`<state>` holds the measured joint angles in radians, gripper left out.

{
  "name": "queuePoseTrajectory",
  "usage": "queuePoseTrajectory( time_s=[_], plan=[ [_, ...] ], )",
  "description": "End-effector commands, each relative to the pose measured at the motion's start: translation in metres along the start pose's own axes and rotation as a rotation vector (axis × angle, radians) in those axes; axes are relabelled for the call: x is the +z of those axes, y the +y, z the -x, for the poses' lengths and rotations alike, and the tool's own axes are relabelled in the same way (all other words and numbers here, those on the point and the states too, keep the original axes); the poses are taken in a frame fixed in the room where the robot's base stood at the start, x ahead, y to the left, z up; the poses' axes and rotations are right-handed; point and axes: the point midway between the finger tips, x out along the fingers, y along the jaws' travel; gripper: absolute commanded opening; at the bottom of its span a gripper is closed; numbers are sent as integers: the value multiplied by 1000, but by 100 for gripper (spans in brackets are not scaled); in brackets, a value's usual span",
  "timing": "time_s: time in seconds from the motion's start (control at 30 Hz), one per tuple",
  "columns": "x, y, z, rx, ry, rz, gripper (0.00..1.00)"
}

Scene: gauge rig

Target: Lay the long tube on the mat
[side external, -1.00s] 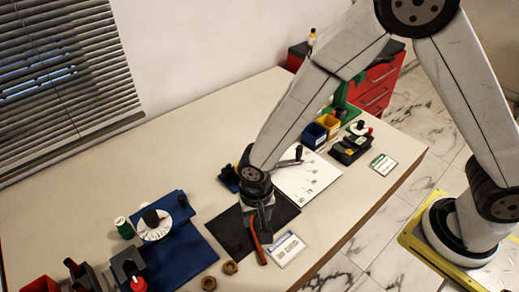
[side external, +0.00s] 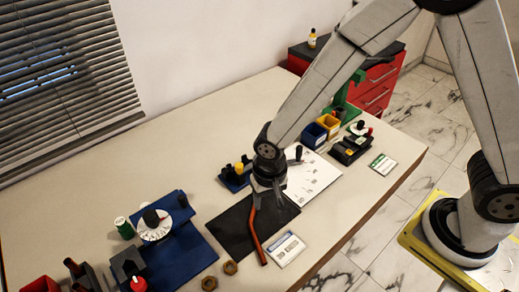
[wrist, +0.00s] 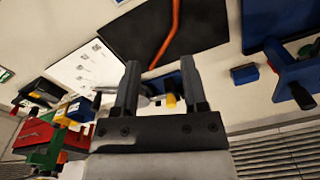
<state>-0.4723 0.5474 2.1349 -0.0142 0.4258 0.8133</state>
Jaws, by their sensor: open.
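The long tube (side external: 256,233) is orange-red and slightly bent. It lies across the black mat (side external: 228,228), and its near end reaches past the mat's front edge onto the table. In the wrist view the tube (wrist: 168,42) crosses the mat (wrist: 205,22) beyond my fingertips. My gripper (side external: 270,200) is above the mat's far side, close to the tube's far end in the side view. The wrist view shows my gripper's two fingers (wrist: 160,65) spread apart with no tube between them. The tube's far end is partly hidden by my gripper in the side view.
A blue fixture with a white dial (side external: 155,225) stands left of the mat. Two brown nuts (side external: 230,267) lie in front. A white card (side external: 286,249) lies right of the mat, a white sheet (side external: 312,178) behind it. A blue block with yellow parts (side external: 238,174) stands behind the gripper.

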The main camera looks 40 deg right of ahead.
Motion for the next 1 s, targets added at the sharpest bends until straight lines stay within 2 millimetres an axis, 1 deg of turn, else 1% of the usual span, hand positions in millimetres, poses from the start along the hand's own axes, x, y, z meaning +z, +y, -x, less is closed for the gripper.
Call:
queuePoseTrajectory(
  time_s=[0.03,0.1,0.27,0.4,0.5,0.6,0.7,0.8,1.0],
  plan=[
    [-6,12,10,-10,12,11,56],
    [-12,30,22,-21,28,42,56],
    [-22,74,48,-40,74,120,56],
    [-22,112,68,-44,119,191,56],
    [-19,136,79,-41,150,237,56],
    [-15,155,86,-34,173,277,56],
    [-11,167,90,-28,188,305,56],
    [-9,173,93,-24,198,322,56],
    [-8,175,93,-22,199,329,56]
  ],
)
